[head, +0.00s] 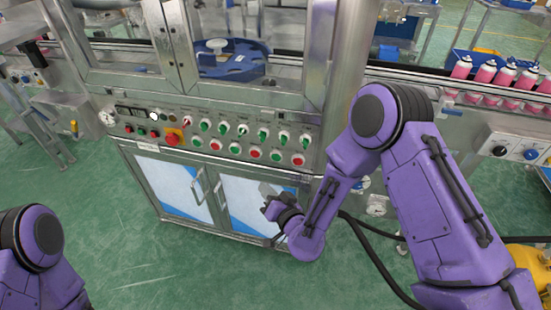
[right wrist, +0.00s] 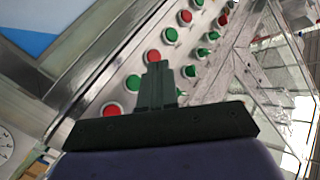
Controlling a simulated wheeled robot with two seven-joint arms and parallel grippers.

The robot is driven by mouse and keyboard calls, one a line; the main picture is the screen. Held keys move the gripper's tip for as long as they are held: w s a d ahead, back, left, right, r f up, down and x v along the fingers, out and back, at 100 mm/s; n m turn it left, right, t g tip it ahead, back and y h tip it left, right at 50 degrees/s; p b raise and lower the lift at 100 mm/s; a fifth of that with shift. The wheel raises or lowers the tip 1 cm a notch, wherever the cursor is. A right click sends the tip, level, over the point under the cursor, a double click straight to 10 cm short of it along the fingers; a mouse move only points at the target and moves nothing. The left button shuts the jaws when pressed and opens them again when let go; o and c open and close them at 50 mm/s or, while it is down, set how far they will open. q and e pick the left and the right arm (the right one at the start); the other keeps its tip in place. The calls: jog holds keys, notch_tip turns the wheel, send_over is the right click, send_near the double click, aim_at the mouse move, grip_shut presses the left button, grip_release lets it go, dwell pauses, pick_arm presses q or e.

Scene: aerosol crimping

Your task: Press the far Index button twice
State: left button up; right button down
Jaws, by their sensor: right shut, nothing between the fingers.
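The control panel (head: 150,124) on the machine front carries a lower row of round red and green buttons, with green-marked switches above. A red button (head: 298,159) ends the row at the right, beside a green button (head: 276,155). The labels are too small to read, so I cannot tell which is the far Index button. My right gripper (head: 268,196) is below the row's right end, in front of the cabinet doors. In the right wrist view its shut fingers (right wrist: 155,70) point towards the panel, overlapping the button row; contact cannot be told. My left gripper is out of view.
A red emergency-stop knob (head: 173,137) on a yellow plate sits at the panel's left. Cabinet doors (head: 243,200) with handles are below the panel. A conveyor with pink cans (head: 485,73) runs at the right. The green floor in front is open.

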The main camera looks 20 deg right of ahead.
jog(key=w+d, duration=0.5)
jog(key=w, duration=0.2)
jog(key=shift+w, duration=0.15)
dwell(2.0)
jog(key=shift+w+d, duration=0.25)
jog(key=shift+w, duration=0.1)
jog(key=shift+w+d, duration=0.2)
jog(key=shift+w, duration=0.1)
dwell(0.7)
jog(key=shift+s+a, duration=0.45)
jog(key=shift+s, duration=0.25)
jog(key=shift+s+a, duration=0.7)
jog(key=shift+s, duration=0.35)
jog(key=shift+s+a, duration=0.7)
jog(key=shift+s, duration=0.3)
